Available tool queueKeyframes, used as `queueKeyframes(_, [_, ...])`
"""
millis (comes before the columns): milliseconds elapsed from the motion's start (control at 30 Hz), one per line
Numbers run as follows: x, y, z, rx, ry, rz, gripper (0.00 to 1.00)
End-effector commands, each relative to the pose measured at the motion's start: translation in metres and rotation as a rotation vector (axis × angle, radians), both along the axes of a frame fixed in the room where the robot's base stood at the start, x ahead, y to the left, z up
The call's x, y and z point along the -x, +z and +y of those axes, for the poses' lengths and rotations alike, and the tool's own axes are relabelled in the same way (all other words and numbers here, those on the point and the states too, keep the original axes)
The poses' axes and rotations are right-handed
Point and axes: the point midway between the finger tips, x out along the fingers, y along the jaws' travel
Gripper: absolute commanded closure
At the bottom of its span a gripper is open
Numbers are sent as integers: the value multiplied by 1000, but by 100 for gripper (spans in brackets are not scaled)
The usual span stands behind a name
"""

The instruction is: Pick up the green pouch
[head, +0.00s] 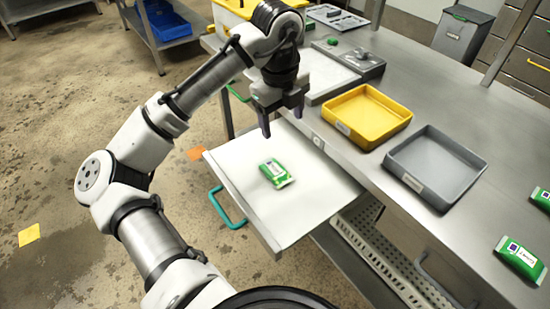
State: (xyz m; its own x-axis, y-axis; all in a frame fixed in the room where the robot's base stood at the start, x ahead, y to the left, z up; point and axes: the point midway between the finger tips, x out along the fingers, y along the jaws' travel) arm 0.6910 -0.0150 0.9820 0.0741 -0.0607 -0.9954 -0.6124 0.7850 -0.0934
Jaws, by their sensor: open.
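A green pouch (276,173) with a white label lies flat in the open white drawer (310,205), near its middle. My gripper (283,128) is open and empty, pointing down above the drawer's back part, apart from the pouch and behind it in the picture. More green pouches lie elsewhere: one on the table at the lower right (520,261), another at the right edge (541,198), and a small green item (332,41) on the table farther back.
A yellow tray (366,116) and a grey tray (435,167) stand empty on the steel table right of the drawer. The drawer has a teal handle (226,208) at its front. A perforated shelf (385,262) is below the table.

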Motion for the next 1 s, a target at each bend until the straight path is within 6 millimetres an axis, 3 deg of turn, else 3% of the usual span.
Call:
queueKeyframes(133, [9, -14, 12, -63, -35, 77, 29])
queueKeyframes(500, [10, -78, 12, -64, -35, 77, 29])
queueKeyframes(833, [11, -105, 14, -63, -34, 75, 29])
queueKeyframes(1000, [12, -131, 17, -63, -34, 75, 29])
